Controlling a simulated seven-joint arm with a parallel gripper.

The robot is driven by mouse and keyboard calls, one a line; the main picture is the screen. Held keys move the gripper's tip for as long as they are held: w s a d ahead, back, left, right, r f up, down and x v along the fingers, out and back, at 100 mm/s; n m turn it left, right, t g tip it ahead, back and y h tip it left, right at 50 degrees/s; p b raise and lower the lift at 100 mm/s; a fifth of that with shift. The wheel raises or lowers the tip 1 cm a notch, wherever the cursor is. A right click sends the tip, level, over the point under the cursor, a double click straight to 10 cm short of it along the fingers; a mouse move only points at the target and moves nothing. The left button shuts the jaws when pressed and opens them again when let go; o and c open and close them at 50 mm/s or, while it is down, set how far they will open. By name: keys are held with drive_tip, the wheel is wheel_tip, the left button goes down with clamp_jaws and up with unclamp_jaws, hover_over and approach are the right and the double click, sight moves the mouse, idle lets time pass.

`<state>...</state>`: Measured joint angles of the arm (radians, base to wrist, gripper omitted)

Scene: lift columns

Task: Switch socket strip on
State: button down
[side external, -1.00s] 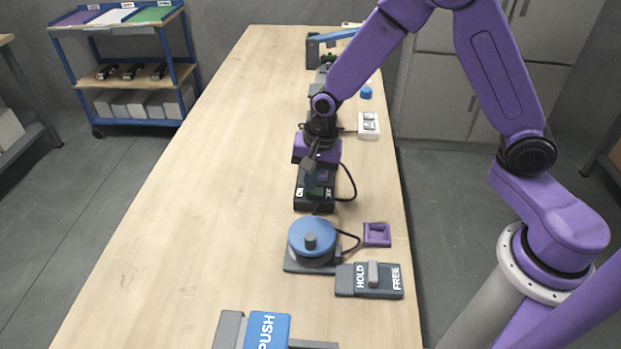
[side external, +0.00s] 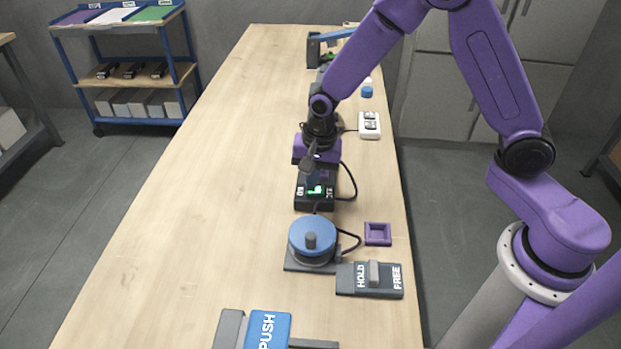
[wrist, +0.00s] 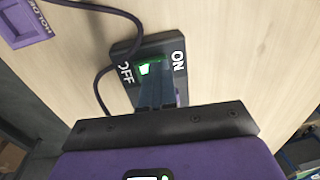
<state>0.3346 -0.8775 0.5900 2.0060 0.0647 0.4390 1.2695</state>
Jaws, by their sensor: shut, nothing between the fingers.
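The black socket strip unit (side external: 315,202) stands on the table below my gripper, with ON at its left end and OFF at its right. Its rocker switch (side external: 316,189) glows bright green. In the wrist view the unit (wrist: 179,57) shows both labels, and the lit green rocker (wrist: 150,68) is partly hidden by my fingers. My gripper (side external: 313,178) is shut and empty, its fingertips at the rocker; they also show in the wrist view (wrist: 156,88). I cannot tell whether they touch it.
A blue round knob (side external: 312,237), a HOLD/FREE slider (side external: 370,280) and a purple square frame (side external: 377,234) stand nearer the camera. A blue PUSH block (side external: 266,330) is at the front. A white double unit (side external: 369,125) stands behind. The table's left side is clear.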

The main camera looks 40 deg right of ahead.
drive_tip(key=shift+s+d+r, duration=0.1)
drive_tip(key=shift+s+d, duration=0.3)
drive_tip(key=shift+d, duration=0.05)
wheel_tip(320, 180, up, 14)
drive_tip(key=w+a, duration=0.1)
drive_tip(key=shift+w+a, duration=0.2)
drive_tip(key=shift+a, duration=0.05)
idle(0.3)
drive_tip(key=s+d+n, duration=0.5)
drive_tip(key=s+n, duration=0.5)
drive_tip(key=s, duration=0.4)
drive_tip(key=s+d+n, duration=0.5)
drive_tip(key=s+n, duration=0.6)
drive_tip(key=s, duration=0.3)
drive_tip(key=shift+d+f+n+g, duration=0.15)
drive_tip(key=shift+f+n+g, duration=0.1)
drive_tip(key=shift+n+g, duration=0.05)
